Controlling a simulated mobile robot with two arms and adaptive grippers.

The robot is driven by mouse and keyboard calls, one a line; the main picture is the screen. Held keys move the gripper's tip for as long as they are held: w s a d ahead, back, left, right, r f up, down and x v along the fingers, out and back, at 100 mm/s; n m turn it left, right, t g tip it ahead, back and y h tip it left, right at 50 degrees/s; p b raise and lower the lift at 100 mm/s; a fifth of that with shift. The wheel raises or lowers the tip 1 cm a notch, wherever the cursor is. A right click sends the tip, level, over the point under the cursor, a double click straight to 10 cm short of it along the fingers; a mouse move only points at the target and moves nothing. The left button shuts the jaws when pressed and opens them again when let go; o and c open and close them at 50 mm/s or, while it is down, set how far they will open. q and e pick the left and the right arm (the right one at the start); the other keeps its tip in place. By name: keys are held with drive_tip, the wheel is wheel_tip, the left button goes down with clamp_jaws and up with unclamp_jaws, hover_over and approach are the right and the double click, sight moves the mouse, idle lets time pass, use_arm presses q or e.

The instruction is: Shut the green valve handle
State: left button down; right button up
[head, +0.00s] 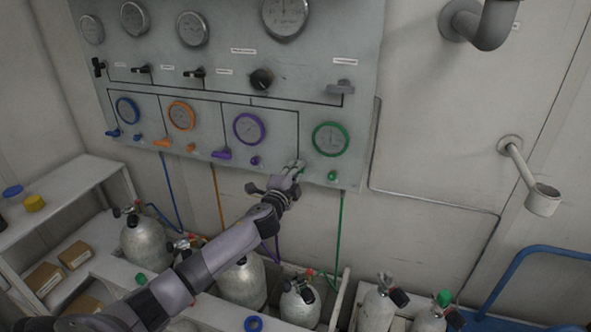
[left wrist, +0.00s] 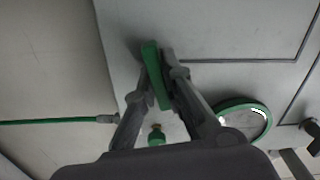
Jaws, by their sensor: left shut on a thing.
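The green valve handle (left wrist: 156,75) is a flat green bar between the two fingers of my left gripper (left wrist: 160,80) in the left wrist view. The fingers are shut on it from both sides. In the head view my left gripper (head: 296,168) reaches the lower edge of the panel (head: 215,90), left of and below the green-ringed gauge (head: 331,139), and hides the handle. A small green knob (head: 332,175) sits right of the gripper; it also shows in the left wrist view (left wrist: 156,135). My right gripper is not in view.
Purple (head: 222,154), orange (head: 162,143) and blue (head: 113,133) handles lie to the left along the panel. Several gas cylinders (head: 242,283) stand below. A green hose (head: 340,230) hangs below the panel. A grey cup holder (head: 543,200) juts from the wall at right.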

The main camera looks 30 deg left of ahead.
use_arm(q)
drive_tip(key=shift+m, duration=1.1)
drive_tip(key=shift+f, duration=0.1)
drive_tip(key=c, duration=1.7)
unclamp_jaws()
drive_tip(key=shift+d, duration=0.1)
drive_tip(key=v, duration=1.2)
